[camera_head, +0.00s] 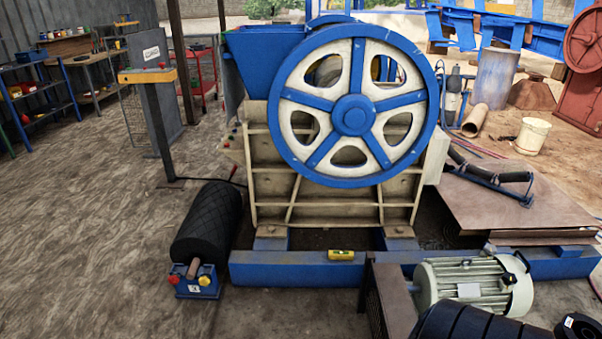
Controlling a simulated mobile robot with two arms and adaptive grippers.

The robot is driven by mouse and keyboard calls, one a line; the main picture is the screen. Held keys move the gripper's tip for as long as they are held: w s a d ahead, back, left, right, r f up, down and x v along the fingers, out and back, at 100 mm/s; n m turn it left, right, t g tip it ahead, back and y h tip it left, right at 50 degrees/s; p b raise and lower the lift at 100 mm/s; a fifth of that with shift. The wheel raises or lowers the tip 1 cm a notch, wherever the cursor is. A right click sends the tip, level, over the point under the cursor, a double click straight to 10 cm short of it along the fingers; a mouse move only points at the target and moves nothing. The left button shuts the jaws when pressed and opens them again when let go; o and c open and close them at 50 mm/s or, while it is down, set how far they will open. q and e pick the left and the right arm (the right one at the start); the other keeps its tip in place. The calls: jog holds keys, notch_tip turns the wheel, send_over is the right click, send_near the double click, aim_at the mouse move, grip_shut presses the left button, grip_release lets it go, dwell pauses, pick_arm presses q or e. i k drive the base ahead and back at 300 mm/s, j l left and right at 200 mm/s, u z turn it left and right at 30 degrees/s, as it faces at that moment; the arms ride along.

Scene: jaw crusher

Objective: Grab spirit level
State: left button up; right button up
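A small yellow spirit level (341,255) lies on top of the blue base beam (285,266) at the front of the jaw crusher. Its long side runs roughly left to right, and nothing covers it. The crusher (340,202) has a cream body and a large blue and white flywheel (353,115) above the level. Neither of my grippers shows in the head view.
A brown metal guard (388,300) and a pale green motor (473,285) are to the right. The floor (95,235) at left is open.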

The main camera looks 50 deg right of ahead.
aim_at(332, 255)
jog(key=i+z, duration=0.4)
jog(key=i, duration=0.15)
jog(key=i+j+z, duration=0.2)
jog(key=i+z, duration=0.15)
jog(key=i, duration=0.2)
